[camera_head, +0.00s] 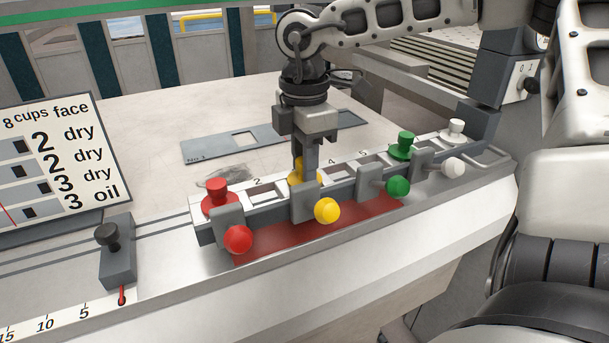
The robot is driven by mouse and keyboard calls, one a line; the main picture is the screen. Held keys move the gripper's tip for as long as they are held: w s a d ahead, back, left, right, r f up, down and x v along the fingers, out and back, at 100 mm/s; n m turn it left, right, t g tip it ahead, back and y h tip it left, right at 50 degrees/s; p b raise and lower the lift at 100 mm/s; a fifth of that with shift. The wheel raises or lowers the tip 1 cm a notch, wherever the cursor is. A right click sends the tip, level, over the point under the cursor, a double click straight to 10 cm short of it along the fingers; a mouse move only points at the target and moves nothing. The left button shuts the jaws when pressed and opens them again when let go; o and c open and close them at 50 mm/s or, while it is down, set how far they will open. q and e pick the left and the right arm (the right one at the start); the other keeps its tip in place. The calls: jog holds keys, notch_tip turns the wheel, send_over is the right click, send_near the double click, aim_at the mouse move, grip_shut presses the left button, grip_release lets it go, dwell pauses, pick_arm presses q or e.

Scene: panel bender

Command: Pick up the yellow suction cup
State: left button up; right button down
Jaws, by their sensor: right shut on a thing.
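The yellow suction cup (295,174) stands in the numbered rack (343,178), mostly hidden behind the fingers of my right gripper (305,180). My right gripper points straight down over the rack and is shut on the yellow cup. The cup appears to be still at its place in the rack; I cannot tell whether it is raised. My left gripper is not in view.
A red cup (217,194), green cup (404,146) and white cup (456,131) stand in the same rack. Ball knobs, including a yellow one (327,210), stick out in front. A sign (60,155) stands left. A flat grey plate (230,140) lies behind.

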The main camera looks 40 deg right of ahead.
jog(key=shift+r, duration=0.1)
